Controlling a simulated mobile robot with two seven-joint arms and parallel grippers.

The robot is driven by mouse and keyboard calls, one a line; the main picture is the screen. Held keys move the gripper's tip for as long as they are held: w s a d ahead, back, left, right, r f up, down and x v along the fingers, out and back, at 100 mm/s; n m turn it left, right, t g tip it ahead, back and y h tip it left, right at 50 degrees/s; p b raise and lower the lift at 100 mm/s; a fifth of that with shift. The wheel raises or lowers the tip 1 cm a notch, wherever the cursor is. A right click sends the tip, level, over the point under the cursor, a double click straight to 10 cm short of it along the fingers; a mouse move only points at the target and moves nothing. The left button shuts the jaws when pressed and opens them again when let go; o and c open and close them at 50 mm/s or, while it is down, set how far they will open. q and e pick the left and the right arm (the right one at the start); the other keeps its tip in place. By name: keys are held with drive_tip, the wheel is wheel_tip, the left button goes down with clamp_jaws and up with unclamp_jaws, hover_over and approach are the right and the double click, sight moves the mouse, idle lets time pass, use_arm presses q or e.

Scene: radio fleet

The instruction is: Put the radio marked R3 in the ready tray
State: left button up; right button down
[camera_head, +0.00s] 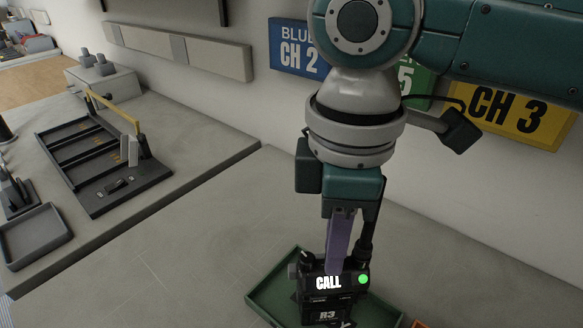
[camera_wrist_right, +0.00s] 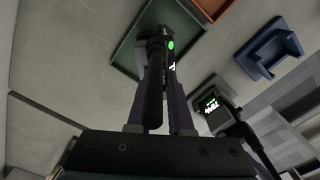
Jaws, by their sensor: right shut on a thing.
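The radio marked R3 (camera_head: 322,300) is black, with a lit CALL display and a green light. It is upright in the lower middle of the head view. My right gripper (camera_head: 346,245) is shut on its upper part, and the wrist view also shows the radio (camera_wrist_right: 155,90) between the fingers. A green tray (camera_head: 268,290) lies under and around the radio in the picture; I see no word on it. I cannot tell whether the radio touches its floor. The green tray also shows in the wrist view (camera_wrist_right: 124,50). My left gripper is not in view.
An orange tray edge (camera_head: 420,324) lies right of the green tray. The wrist view shows a blue holder (camera_wrist_right: 270,54) and another dark radio with a lit screen (camera_wrist_right: 212,104). A black rack (camera_head: 95,165) and grey tray (camera_head: 35,238) are at left. The middle bench is clear.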

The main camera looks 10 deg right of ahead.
drive_tip(key=c, duration=1.3)
unclamp_jaws()
drive_tip(key=shift+f, duration=0.15)
drive_tip(key=o, duration=0.5)
